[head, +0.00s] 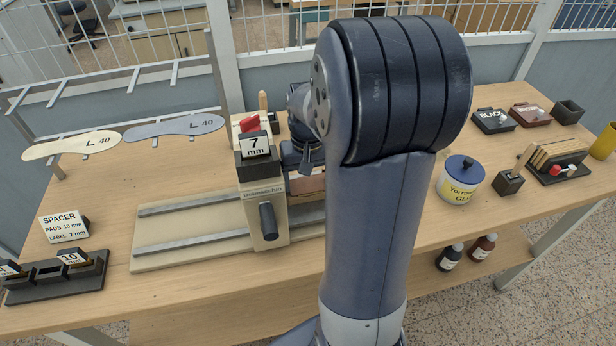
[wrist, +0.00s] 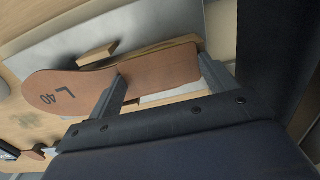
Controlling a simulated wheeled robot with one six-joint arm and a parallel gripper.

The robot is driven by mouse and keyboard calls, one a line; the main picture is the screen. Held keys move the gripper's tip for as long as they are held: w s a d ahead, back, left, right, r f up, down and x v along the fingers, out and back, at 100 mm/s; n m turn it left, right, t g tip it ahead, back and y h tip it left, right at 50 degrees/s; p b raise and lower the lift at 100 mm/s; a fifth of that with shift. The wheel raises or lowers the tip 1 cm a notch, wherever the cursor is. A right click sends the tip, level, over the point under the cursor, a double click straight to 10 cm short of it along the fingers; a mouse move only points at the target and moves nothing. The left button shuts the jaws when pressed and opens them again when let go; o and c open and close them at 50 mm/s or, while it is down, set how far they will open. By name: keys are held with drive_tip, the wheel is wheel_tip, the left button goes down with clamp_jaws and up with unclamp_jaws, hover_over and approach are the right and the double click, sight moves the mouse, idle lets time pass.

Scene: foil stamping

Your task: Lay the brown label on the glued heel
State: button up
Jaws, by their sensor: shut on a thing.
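In the wrist view a brown insole (wrist: 55,92) marked "L 40" lies on a light board. A plain brown piece, seemingly the brown label (wrist: 160,68), spans between the two fingers of my gripper (wrist: 162,82) at the heel end. The gripper is shut on it. The label covers the heel area, so the glue cannot be seen, and whether it touches the heel is unclear. In the head view my gripper (head: 302,158) is behind the clamp post and partly hidden by my arm; a brown edge (head: 307,183) shows below it.
The wooden post with the "7 mm" block (head: 255,148) stands beside my gripper on a railed board (head: 160,250). A glue pot (head: 460,180) is at the right. A spacer rack (head: 55,280) is at the left front. Two insole shapes (head: 72,142) (head: 174,126) are at the left.

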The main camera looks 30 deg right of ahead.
drive_tip(key=shift+s+f, duration=0.1)
drive_tip(key=shift+f, duration=0.1)
drive_tip(key=o, duration=0.9)
drive_tip(key=shift+a+f, duration=0.1)
drive_tip(key=shift+a, duration=0.05)
drive_tip(key=shift+s, duration=0.1)
